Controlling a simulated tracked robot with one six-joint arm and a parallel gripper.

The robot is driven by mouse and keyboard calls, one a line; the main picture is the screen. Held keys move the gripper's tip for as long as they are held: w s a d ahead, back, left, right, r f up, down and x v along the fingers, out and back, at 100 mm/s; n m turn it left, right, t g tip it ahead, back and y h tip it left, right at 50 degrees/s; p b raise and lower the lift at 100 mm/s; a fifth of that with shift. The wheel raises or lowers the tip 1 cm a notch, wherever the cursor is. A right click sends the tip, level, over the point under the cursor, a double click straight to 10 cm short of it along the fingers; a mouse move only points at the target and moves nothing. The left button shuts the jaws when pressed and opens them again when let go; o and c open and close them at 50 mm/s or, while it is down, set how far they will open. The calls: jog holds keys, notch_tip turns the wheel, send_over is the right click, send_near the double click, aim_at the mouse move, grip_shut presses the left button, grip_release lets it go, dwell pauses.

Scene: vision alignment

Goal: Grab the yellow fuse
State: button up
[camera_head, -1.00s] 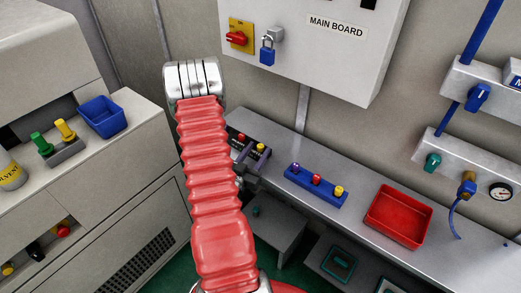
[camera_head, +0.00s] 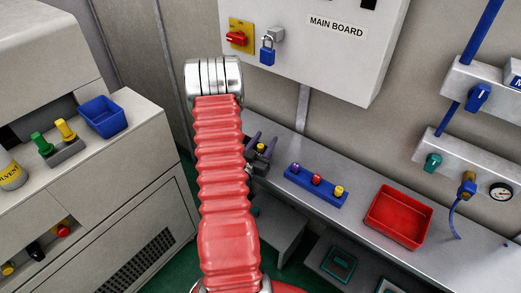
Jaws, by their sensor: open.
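My gripper (camera_head: 262,141) has dark purple fingers and shows just right of my red ribbed arm, over the left part of the grey bench. Its fingers are open. A small yellow fuse top (camera_head: 260,147) shows between the fingers in the picture; I cannot tell whether it lies between them in depth. Most of its dark holder is hidden by my arm and gripper. Another yellow fuse (camera_head: 339,191) stands upright at the right end of a blue rack (camera_head: 327,196), beside a red one (camera_head: 317,179) and a purple one (camera_head: 296,168).
A red tray (camera_head: 384,236) sits right of the rack on the bench. A white main board cabinet (camera_head: 320,60) hangs above. On the left machine are a blue bin (camera_head: 92,128) and green and yellow plugs (camera_head: 66,130). Pipes and a gauge (camera_head: 501,191) are at right.

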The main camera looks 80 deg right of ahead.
jog(key=shift+c, duration=0.7)
grip_shut()
jog(key=shift+r, duration=0.15)
notch_tip(320, 180, up, 10)
dwell(0.9)
dwell(0.5)
